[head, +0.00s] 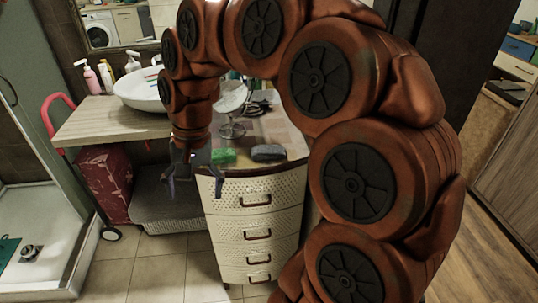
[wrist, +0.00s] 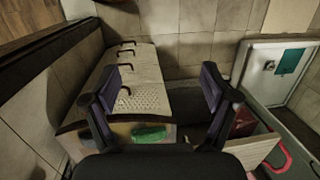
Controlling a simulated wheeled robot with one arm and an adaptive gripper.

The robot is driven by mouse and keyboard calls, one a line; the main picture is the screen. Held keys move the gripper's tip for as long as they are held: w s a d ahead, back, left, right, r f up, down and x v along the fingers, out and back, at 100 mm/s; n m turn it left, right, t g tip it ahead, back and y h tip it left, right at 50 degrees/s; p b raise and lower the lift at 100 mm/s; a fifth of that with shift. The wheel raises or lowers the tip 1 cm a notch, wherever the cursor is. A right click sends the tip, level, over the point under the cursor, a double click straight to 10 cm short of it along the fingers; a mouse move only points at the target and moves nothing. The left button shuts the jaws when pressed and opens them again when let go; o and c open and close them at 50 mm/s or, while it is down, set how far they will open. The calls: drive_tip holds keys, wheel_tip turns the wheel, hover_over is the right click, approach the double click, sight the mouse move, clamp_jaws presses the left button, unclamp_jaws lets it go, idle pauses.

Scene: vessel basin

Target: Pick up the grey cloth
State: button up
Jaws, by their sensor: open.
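The grey cloth (head: 268,152) is a small dark grey bundle on top of the white drawer cabinet (head: 255,215), near its front edge in the head view. A green item (head: 223,156), sponge-like, lies just left of it; it also shows in the wrist view (wrist: 148,133). My gripper (head: 194,183) points down at the cabinet's front left corner, left of the green item and apart from the cloth. Its fingers are spread and empty, as the wrist view also shows (wrist: 160,78). I cannot make out the cloth clearly in the wrist view.
A round mirror (head: 231,130) on a stand and dark cords stand behind the cloth. A counter with a white basin (head: 143,90) and bottles is at left. A red bin (head: 106,182) stands below it, and a shower tray (head: 40,240) is farther left. Tiled floor before the cabinet is clear.

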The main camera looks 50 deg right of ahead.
drive_tip(key=w+d+m+t+b, duration=0.1)
drive_tip(key=w+d+m, duration=0.4)
drive_tip(key=w+d, duration=0.3)
drive_tip(key=m+t+b, duration=0.2)
drive_tip(key=m, duration=1.2)
hover_over(270, 148)
drive_tip(key=s, duration=0.2)
drive_tip(key=shift+y, duration=0.3)
drive_tip(key=f, duration=0.7)
drive_tip(key=shift+w+d+f, duration=0.15)
drive_tip(key=shift+d, duration=0.2)
drive_tip(key=shift+d+f, duration=0.1)
drive_tip(key=shift+p+x, duration=0.3)
drive_tip(key=shift+x, duration=0.8)
drive_tip(key=shift+d+p+x, duration=0.2)
drive_tip(key=shift+p+x, duration=0.45)
drive_tip(key=shift+x, duration=0.7)
drive_tip(key=shift+d+p+x, duration=0.2)
drive_tip(key=shift+p+x, duration=0.4)
drive_tip(key=shift+x, duration=0.75)
drive_tip(key=c, duration=1)
drive_tip(key=shift+c, duration=0.2)
